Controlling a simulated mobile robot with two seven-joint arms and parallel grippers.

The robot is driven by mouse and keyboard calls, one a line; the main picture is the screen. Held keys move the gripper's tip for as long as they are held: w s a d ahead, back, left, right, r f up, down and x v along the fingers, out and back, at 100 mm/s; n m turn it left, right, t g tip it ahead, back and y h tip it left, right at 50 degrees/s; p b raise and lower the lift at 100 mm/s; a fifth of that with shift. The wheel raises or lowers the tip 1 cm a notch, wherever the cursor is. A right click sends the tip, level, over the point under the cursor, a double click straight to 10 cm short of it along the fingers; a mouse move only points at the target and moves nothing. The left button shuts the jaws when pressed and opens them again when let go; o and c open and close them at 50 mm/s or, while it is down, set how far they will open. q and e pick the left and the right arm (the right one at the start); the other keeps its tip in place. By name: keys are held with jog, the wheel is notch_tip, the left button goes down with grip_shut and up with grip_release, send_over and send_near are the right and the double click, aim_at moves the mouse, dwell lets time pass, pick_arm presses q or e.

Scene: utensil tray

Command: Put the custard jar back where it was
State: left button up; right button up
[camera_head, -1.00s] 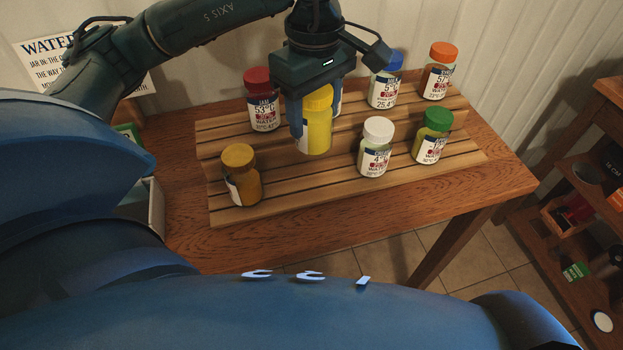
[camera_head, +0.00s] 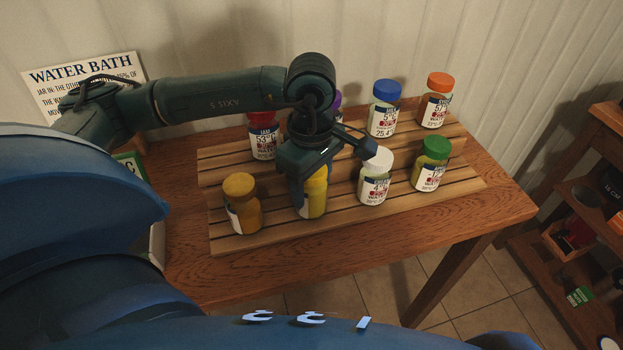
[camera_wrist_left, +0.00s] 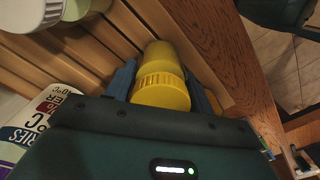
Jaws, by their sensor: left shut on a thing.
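A jar with a bright yellow lid and yellow contents (camera_head: 314,204), taken to be the custard jar, stands upright in the grip of my left gripper (camera_head: 311,182). Its label is mostly hidden and cannot be read. It is in the front row of the slatted rack (camera_head: 270,234), between the ochre-lidded jar (camera_head: 242,205) and the white-lidded jar (camera_head: 375,178). Its base is at or just above the slats; I cannot tell which. In the left wrist view the yellow lid (camera_wrist_left: 161,92) sits between both fingers. My right gripper is not in view.
Behind stand a red-lidded jar (camera_head: 263,136), a purple-lidded jar (camera_head: 336,101) partly hidden by my arm, a blue-lidded jar (camera_head: 384,110) and an orange-lidded jar (camera_head: 436,102). A green-lidded jar (camera_head: 430,166) is front right. The table's front strip (camera_head: 300,256) is bare.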

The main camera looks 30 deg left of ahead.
pick_arm(q)
jog(key=shift+f+b, duration=0.2)
jog(key=shift+b, duration=0.15)
jog(key=o, duration=1.3)
jog(key=shift+r, duration=0.1)
notch_tip(320, 180, up, 12)
jog(key=shift+r, duration=0.2)
jog(key=shift+f, duration=0.1)
